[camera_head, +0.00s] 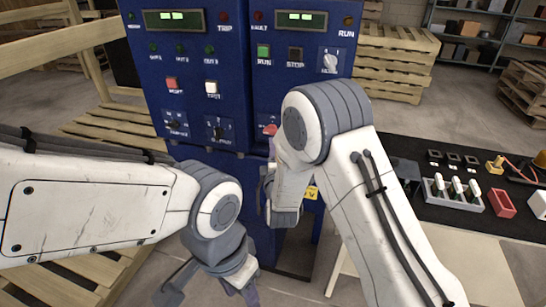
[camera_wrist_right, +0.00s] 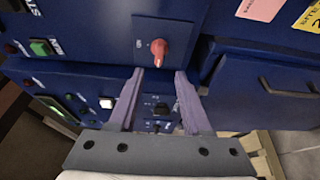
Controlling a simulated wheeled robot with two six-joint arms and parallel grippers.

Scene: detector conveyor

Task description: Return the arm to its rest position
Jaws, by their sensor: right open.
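My right arm bends down in front of the blue control cabinet (camera_head: 235,110). My right gripper (camera_head: 267,178) is partly hidden behind that arm in the head view. In the right wrist view, the right gripper (camera_wrist_right: 159,74) is open, with two separate purple-grey fingers and nothing between them.
The cabinet has lit displays, buttons and switches. At right, a black-topped table (camera_head: 450,222) holds a row of white-topped switches (camera_head: 453,192) and a red bin (camera_head: 501,203). Wooden pallets (camera_head: 393,62) stand behind and at left. Open floor lies at the back right.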

